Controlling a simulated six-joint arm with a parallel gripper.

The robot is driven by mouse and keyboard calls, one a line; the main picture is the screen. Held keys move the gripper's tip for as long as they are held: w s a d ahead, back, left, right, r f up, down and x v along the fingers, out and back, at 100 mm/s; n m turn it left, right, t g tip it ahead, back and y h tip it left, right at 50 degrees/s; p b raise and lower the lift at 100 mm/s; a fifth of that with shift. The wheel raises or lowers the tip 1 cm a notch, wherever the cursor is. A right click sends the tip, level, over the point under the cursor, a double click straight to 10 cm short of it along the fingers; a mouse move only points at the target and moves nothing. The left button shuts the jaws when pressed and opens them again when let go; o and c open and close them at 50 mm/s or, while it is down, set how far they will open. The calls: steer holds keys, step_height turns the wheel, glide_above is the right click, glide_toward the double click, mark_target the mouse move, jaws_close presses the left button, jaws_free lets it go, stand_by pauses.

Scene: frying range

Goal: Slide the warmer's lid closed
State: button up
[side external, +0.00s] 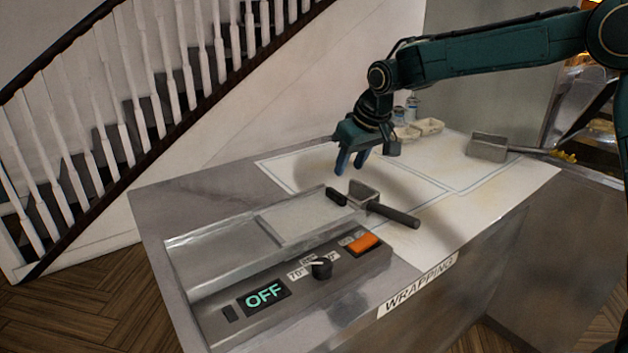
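The warmer (215,322) is a metal unit set into the front left of the counter. Its lid (305,217) appears to be the pale flat panel at the right part of the warmer's top, with a short black handle (336,197) at its right end. The left part of the top shows a grey recessed surface; I cannot tell its depth. My gripper (351,161) hangs above and slightly behind the black handle, apart from it. Its two blue fingers point down with a gap between them and nothing held.
A metal scoop (364,191) with a dark grip (395,215) lies close to the lid's handle, on the right. The front panel has an OFF display (264,294), a black knob (321,267) and an orange switch (362,243).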

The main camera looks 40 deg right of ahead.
steer(key=v, duration=0.5)
steer(key=shift+r, duration=0.1)
steer(key=shift+s, duration=0.15)
steer(key=s+d+r, duration=0.1)
steer(key=s+r, duration=0.1)
steer(key=s, duration=0.7)
steer(key=s+d+r, duration=0.2)
steer(key=s, duration=0.6)
steer(key=s+f, duration=0.2)
steer(key=s, duration=0.6)
steer(key=s+f+t, duration=0.1)
steer(key=s+f, duration=0.1)
steer(key=s, duration=0.6)
steer(key=shift+s+d+f, duration=0.3)
steer(key=shift+d+f, duration=0.05)
steer(key=shift+f, duration=0.05)
